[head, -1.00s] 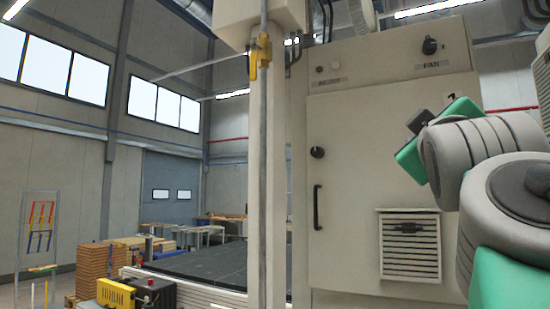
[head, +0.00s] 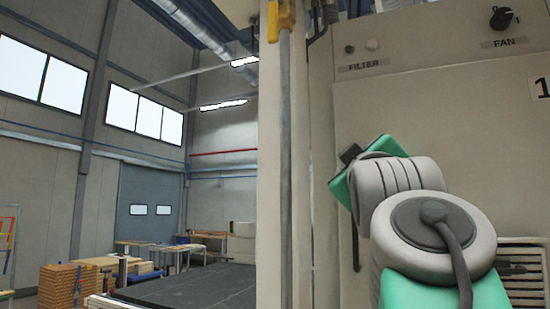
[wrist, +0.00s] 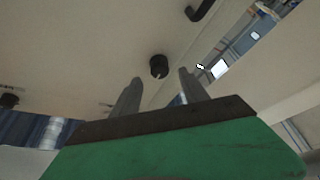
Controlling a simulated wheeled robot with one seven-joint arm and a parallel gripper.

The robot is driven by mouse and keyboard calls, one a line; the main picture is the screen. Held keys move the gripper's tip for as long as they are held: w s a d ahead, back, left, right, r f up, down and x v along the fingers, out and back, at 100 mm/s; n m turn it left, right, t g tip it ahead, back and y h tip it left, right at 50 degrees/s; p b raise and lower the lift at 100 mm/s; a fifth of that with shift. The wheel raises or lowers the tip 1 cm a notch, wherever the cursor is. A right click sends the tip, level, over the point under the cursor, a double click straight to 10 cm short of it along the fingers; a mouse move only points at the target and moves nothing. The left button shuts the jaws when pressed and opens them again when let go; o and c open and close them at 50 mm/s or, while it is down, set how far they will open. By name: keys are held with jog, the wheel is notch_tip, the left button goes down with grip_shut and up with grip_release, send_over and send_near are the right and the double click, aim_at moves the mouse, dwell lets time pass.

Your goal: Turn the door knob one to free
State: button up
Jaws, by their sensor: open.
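The black round door knob (wrist: 158,66) is on the cream cabinet door. In the wrist view it shows just beyond and between the fingertips of my gripper (wrist: 160,76). The two grey fingers are apart with nothing held, and the knob looks clear of both. A light notch or mark shows on the knob's lower edge. In the head view my green and grey arm covers the knob, and only the back of the gripper (head: 349,154) shows in front of the door.
The black door handle (wrist: 203,8) is beyond the knob in the wrist view. The fan switch (head: 501,18) is at the upper right of the cabinet. A black flat bed (head: 200,288) lies farther left.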

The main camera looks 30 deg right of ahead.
jog(key=p+x, duration=0.2)
jog(key=x, duration=0.3)
jog(key=shift+a+r+p, duration=0.1)
jog(key=shift+r+p, duration=0.1)
jog(key=shift+p, duration=0.15)
jog(key=shift+w, duration=0.15)
jog(key=shift+f, duration=0.1)
grip_shut()
